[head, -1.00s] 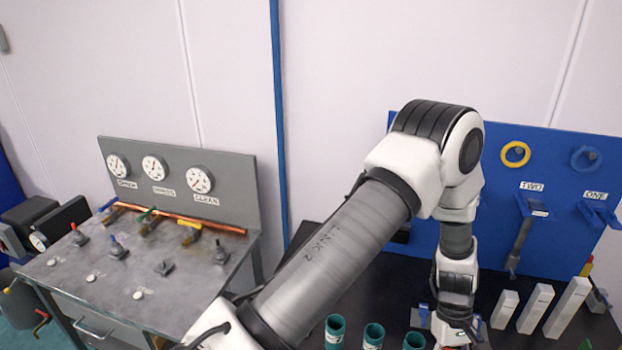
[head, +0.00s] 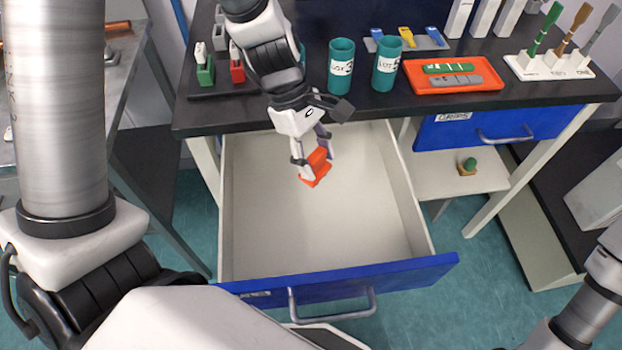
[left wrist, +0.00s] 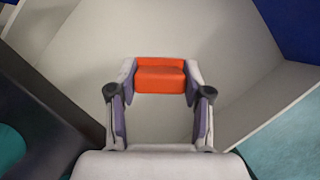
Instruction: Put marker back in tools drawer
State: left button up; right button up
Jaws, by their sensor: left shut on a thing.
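The marker (head: 315,168) is a short orange-red block. My left gripper (head: 312,166) is shut on it and holds it over the open drawer (head: 275,240). In the left wrist view the marker (left wrist: 160,75) lies crosswise between the two fingertips of my left gripper (left wrist: 160,78), with the pale drawer interior (left wrist: 200,30) beyond. The drawer has a blue front with a grey handle and a pale interior that looks empty where it shows. The marker's height above the drawer floor is hard to tell. My right gripper is not in view.
The dark bench top (head: 310,112) overhangs the drawer's back. On it stand green cups (head: 341,66) (head: 386,64), an orange tray (head: 455,86) and a white rack (head: 550,68). A shut blue drawer (head: 490,128) is at the right. A small cactus (head: 468,164) sits on a lower shelf.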

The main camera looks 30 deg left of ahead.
pick_arm(q)
notch_tip(320, 180, down, 8)
jog(key=b, duration=0.2)
jog(key=shift+s+r+b, duration=0.1)
jog(key=shift+b, duration=0.3)
jog(key=shift+a, duration=0.1)
jog(key=o, duration=0.9)
